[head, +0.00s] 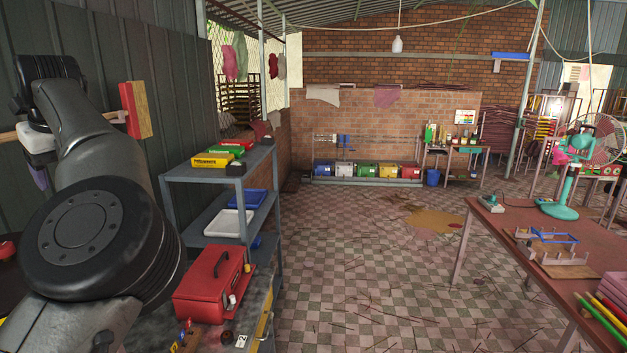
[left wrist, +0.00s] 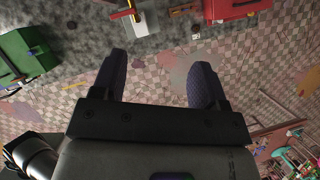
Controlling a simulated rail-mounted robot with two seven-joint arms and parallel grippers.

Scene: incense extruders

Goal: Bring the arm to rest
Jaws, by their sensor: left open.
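My left arm is raised at the left of the head view, bent back towards the dark corrugated wall (head: 180,80). My left gripper (head: 40,178) shows only in part there, with a dark purple finger pointing down below its pale body. In the left wrist view the left gripper (left wrist: 158,68) has its two purple fingers wide apart. Nothing is between them, and checkered floor shows behind. My right gripper is in neither view.
A red-and-yellow block on a wooden handle (head: 135,110) appears beside the arm. A grey shelf (head: 168,200) and a red toolbox (head: 213,282) stand right of it. A brown table (head: 510,235) with a teal fan (head: 562,185) is at right. The middle floor is open.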

